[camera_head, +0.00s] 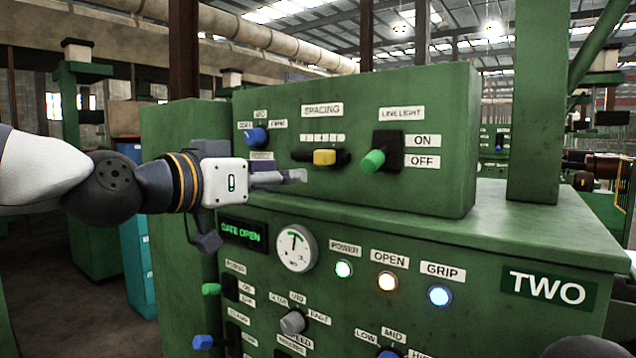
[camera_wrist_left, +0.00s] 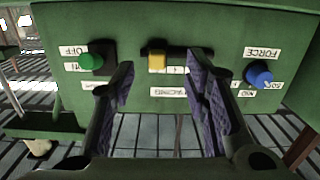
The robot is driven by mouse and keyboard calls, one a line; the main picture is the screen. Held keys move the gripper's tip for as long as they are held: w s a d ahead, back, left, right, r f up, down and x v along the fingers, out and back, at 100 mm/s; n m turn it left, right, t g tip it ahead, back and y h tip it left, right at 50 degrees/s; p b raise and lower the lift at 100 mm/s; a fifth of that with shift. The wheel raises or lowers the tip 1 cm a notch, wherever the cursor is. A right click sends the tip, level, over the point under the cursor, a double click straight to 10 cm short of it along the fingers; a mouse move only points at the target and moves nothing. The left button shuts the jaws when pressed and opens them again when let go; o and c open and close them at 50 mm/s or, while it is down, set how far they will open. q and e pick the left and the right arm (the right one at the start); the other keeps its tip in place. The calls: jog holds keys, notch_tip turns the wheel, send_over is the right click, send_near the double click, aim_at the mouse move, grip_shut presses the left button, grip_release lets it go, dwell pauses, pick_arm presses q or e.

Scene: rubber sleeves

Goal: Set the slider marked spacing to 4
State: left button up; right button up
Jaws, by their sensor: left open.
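The spacing slider has a yellow knob (camera_head: 324,157) in a dark horizontal slot under the SPACING label (camera_head: 322,109). The knob stands right of the slot's middle, below a row of small number labels (camera_head: 322,138) too small to read surely. My left gripper (camera_head: 294,177) reaches in from the left, its fingertips left of and a little below the knob in the picture. In the left wrist view, which is upside down, the yellow knob (camera_wrist_left: 157,61) shows beyond the open, empty fingers (camera_wrist_left: 165,75), nearer the left finger, with no contact visible. My right gripper is not in view.
A green line light lever (camera_head: 373,161) sits right of the slider, at OFF. A blue force knob (camera_head: 256,136) is on the left, partly near my wrist. Below are a gauge (camera_head: 296,248), lit buttons (camera_head: 387,281) and more switches. A ledge juts out under the upper panel.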

aim_at(318, 152)
pick_arm(q)
jog(key=shift+t, duration=0.3)
jog(key=w+d+r, duration=0.1)
jog(key=w+d, duration=0.1)
jog(key=w, duration=0.1)
jog(key=w+d+b, duration=0.1)
jog(key=w+d, duration=0.1)
jog(key=w, duration=0.1)
jog(key=w+d+r, duration=0.1)
jog(key=w+d, duration=0.1)
jog(key=shift+w+d+r, duration=0.3)
jog(key=shift+w+d, duration=0.05)
jog(key=shift+w, duration=0.05)
jog(key=shift+w+d+r, duration=0.15)
jog(key=shift+d+r, duration=0.05)
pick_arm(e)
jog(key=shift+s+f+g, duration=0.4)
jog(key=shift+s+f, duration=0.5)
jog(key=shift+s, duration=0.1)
pick_arm(q)
jog(key=shift+c, duration=0.3)
jog(key=shift+a, duration=0.1)
grip_shut()
